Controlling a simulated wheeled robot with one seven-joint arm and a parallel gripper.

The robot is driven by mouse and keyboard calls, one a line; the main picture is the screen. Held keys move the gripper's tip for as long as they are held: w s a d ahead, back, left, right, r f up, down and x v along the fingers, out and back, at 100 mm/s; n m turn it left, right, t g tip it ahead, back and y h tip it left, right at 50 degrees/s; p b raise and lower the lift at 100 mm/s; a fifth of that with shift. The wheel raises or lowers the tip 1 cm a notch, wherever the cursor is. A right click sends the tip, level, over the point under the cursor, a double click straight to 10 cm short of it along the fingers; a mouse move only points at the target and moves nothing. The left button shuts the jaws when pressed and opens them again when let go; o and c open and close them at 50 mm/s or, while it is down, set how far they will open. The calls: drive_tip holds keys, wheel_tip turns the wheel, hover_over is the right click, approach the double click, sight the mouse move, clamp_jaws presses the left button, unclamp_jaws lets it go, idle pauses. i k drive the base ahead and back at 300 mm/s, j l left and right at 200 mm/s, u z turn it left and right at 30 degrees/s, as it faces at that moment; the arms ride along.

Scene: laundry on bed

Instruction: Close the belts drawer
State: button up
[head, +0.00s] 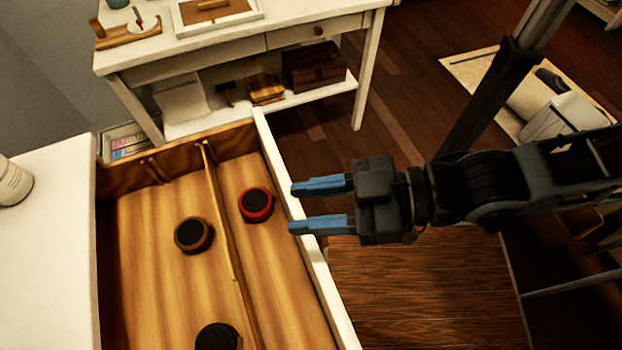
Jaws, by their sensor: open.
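An open wooden drawer (150,260) with a white front panel (305,245) is pulled out from a white cabinet (48,240) on the left. It holds several dark rolled belts, one of them red-edged (256,204) and one brown (193,235). A thin wooden divider (222,215) runs along its length. My gripper (291,208) is open and empty, coming from the right with its two blue fingers pointing left. The fingertips are at the front panel in the picture; I cannot tell whether they touch it. The drawer's near end is cut off by the frame.
A white side table (363,70) with a lower shelf stands behind the drawer, close to its far end. A white bottle (13,183) stands on the cabinet top. Bare dark wood floor (400,85) lies beyond my arm. A pale mat (470,68) with a white bin lies at the upper right.

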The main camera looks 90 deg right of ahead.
sight(153, 294)
drive_tip(key=l, duration=0.75)
drive_tip(key=l+u, duration=0.15)
drive_tip(key=l, duration=0.55)
drive_tip(key=k+j+u, duration=0.15)
drive_tip(key=u, duration=0.15)
drive_tip(key=k+j+u, duration=0.3)
drive_tip(key=l+u, duration=0.45)
drive_tip(key=u, duration=0.15)
